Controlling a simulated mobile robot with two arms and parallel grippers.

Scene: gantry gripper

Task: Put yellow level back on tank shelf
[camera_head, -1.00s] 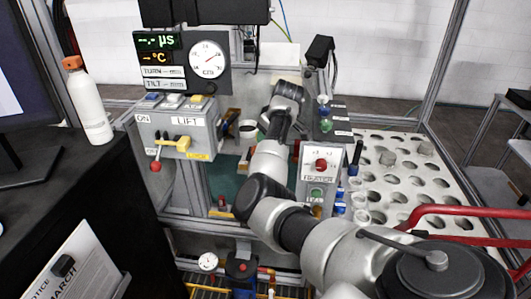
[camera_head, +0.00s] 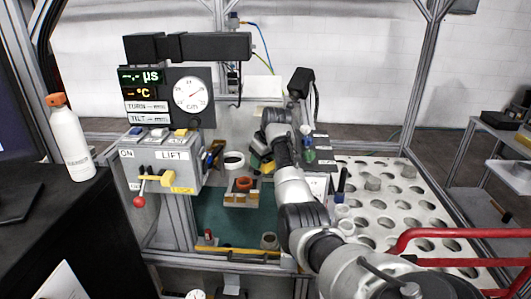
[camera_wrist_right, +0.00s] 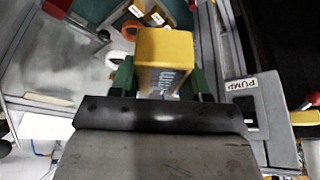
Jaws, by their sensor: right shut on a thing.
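The yellow level (camera_wrist_right: 165,52) is a yellow block with lettering on its near face in the right wrist view. My right gripper (camera_wrist_right: 163,80) is shut on it, with a green finger on each side. In the head view the yellow level (camera_head: 256,160) shows small and partly hidden at the end of my right arm, above the back of the green work surface (camera_head: 215,218). I cannot tell whether the level touches anything below it. I cannot clearly make out the tank shelf. My left gripper is not in view.
A white plate with round holes (camera_head: 400,205) lies to the right. A red rail (camera_head: 450,233) crosses the front right.

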